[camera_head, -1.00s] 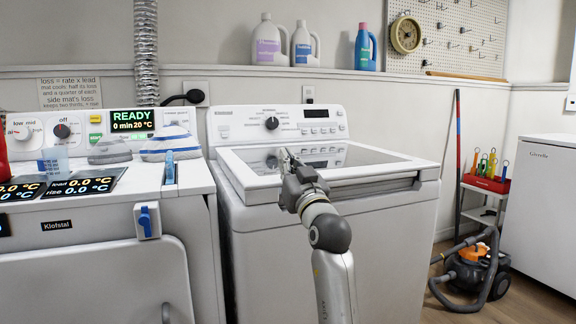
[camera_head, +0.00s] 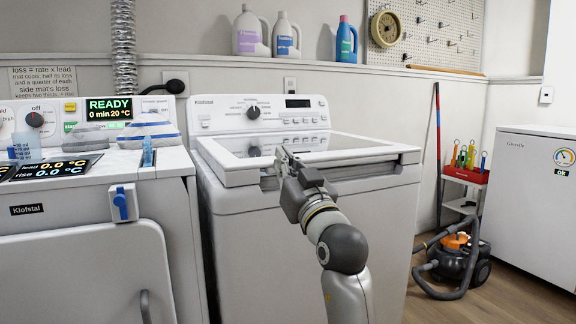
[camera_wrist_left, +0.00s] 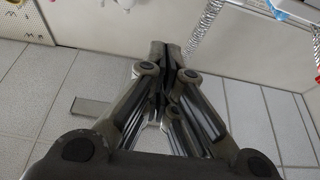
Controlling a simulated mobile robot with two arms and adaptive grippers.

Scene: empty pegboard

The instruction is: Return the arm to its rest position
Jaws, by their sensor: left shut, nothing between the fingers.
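My left gripper (camera_head: 284,158) is in front of the white top-loading washer (camera_head: 300,240) in the head view, near the front edge of its lid. In the left wrist view its fingers (camera_wrist_left: 166,62) are together with nothing between them. From the head view I cannot tell whether the gripper touches the washer. My left forearm runs down from it to the bottom of the picture. My right gripper is not in view.
On the left stands the Klofstal machine (camera_head: 90,265) with a READY display. A vacuum cleaner (camera_head: 458,262) and a small rack with a red tool tray (camera_head: 465,174) stand at right, beside a white cabinet (camera_head: 530,200). Bare floor (camera_head: 510,300) shows in front.

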